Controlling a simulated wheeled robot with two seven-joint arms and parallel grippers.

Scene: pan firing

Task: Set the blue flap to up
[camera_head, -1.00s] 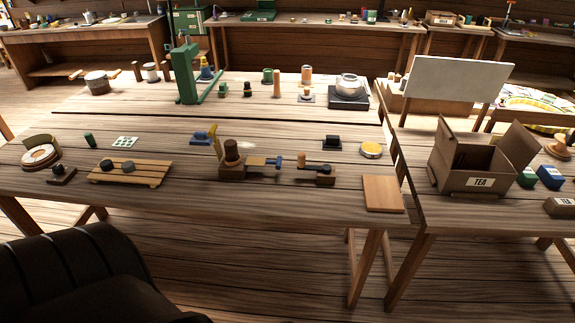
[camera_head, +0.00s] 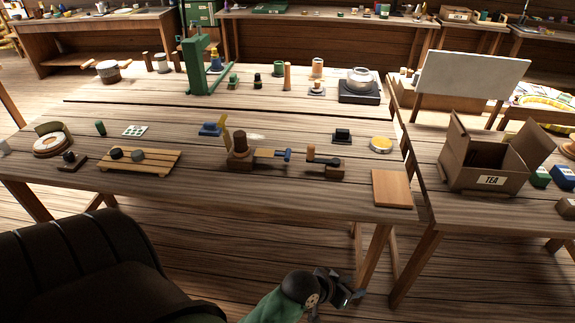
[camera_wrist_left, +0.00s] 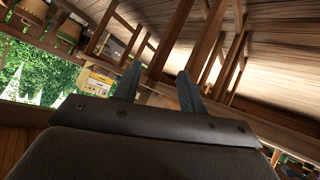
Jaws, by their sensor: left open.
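A small blue flap piece (camera_head: 210,129) sits on the wooden table (camera_head: 300,195), left of the middle, behind a brown block with an upright yellow piece. It is too small to tell how its flap is set. My left gripper (camera_head: 347,295) is low in the head view, in front of the table's front edge and well apart from the blue piece. In the left wrist view its two fingers (camera_wrist_left: 158,82) are spread with nothing between them. The blue piece does not show in that view. My right gripper is not in view.
A brown block (camera_head: 239,158) with a blue-ended lever (camera_head: 282,154) stands in front of the blue piece. A similar black piece (camera_head: 342,136) is to its right. A green press (camera_head: 198,65) stands behind. A slatted tray (camera_head: 165,158) lies left.

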